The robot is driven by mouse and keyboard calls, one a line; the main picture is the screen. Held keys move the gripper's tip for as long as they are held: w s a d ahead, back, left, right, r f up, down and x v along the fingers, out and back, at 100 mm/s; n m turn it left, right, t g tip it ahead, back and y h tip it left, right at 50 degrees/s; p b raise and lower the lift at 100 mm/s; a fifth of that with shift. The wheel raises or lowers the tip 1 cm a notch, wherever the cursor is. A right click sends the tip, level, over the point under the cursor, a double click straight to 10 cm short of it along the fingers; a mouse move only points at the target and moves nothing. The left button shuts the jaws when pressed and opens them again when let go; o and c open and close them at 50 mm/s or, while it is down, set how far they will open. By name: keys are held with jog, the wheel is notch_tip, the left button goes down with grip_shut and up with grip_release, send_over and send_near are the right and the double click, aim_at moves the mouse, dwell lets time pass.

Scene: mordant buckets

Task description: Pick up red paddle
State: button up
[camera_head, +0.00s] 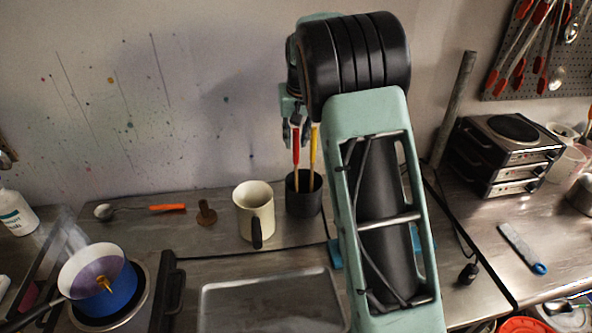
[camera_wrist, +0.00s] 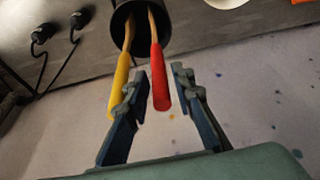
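The red paddle (camera_head: 296,146) stands in a black cup (camera_head: 304,199), handle end up. In the wrist view its red handle (camera_wrist: 160,82) lies between my gripper's fingers, with a gap visible on both sides. My gripper (camera_wrist: 158,80) is open and holds nothing. A yellow paddle (camera_wrist: 119,86) stands in the same cup and lies just outside the left finger, very close to it. In the head view my gripper (camera_head: 295,130) is partly hidden by my arm. The paddles' lower ends are hidden inside the cup.
A cream mug (camera_head: 255,208) stands left of the cup, with a brown stamp-like object (camera_head: 206,213) beyond it. A metal tray (camera_head: 268,303) lies in front. A blue pot (camera_head: 98,281) sits on a burner at left. Stacked hotplates (camera_head: 502,153) stand at right. The wall is close behind.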

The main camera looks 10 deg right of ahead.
jog(key=shift+w+f, duration=0.1)
jog(key=shift+f, duration=0.35)
grip_shut()
notch_tip(320, 180, up, 18)
dwell(0.6)
jog(key=shift+r+p, duration=0.1)
jog(key=shift+p, duration=0.2)
dwell(0.4)
